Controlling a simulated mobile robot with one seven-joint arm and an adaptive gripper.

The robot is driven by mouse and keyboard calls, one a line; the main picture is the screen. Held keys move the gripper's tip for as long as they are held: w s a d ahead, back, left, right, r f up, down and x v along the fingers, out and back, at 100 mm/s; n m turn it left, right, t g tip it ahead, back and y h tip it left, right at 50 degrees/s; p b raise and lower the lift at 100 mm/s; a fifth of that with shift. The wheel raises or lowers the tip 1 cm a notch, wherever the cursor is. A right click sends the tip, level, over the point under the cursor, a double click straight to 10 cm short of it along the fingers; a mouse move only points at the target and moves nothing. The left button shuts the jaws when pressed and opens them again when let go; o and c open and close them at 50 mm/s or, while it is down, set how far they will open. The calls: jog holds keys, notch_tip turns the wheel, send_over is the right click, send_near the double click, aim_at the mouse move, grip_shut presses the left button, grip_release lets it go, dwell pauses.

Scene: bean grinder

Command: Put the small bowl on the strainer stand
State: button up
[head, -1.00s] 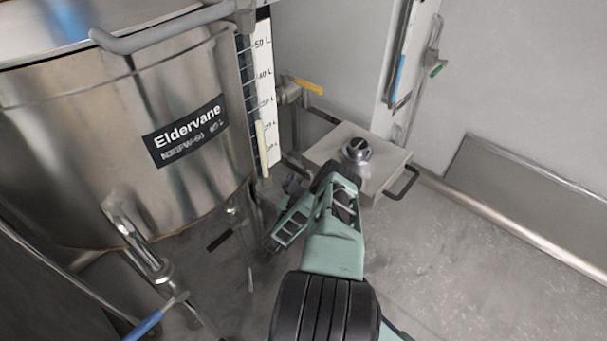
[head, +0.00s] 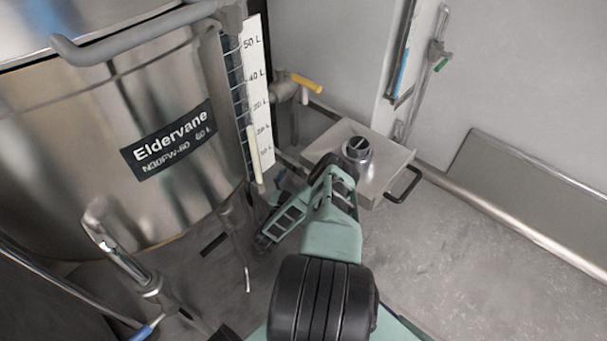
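A small round metal thing with a dark top (head: 357,149) sits on a tan flat-topped box (head: 330,143) right of the tank. It may be the small bowl, but I cannot tell for sure. I cannot make out a strainer stand. My arm reaches up from the bottom centre and its black end part is close in front of the round thing; I cannot tell whether they touch. My gripper (head: 272,235) appears as a slotted green part angled down and left, beside the tank. Its fingertips are unclear, and I see nothing held in it.
A large steel tank (head: 60,150) labelled Eldervane fills the left, with a litre scale (head: 257,95) and pipes below. A yellow-handled valve (head: 306,82) is behind the box. A black handle (head: 404,186) juts from the box. Floor at right is clear.

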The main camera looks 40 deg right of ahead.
aim_at(297, 186)
jog(key=shift+f, duration=0.15)
jog(key=o, duration=1)
jog(key=p+v, duration=0.1)
jog(key=v, duration=0.2)
jog(key=p+v, duration=0.1)
jog(key=v, duration=0.2)
jog(key=shift+a+r, duration=0.2)
jog(key=shift+r, duration=0.05)
jog(key=shift+s+a+f+p, duration=0.1)
jog(key=shift+s+a+p, duration=0.25)
jog(key=shift+a, duration=0.2)
jog(key=shift+s, duration=0.1)
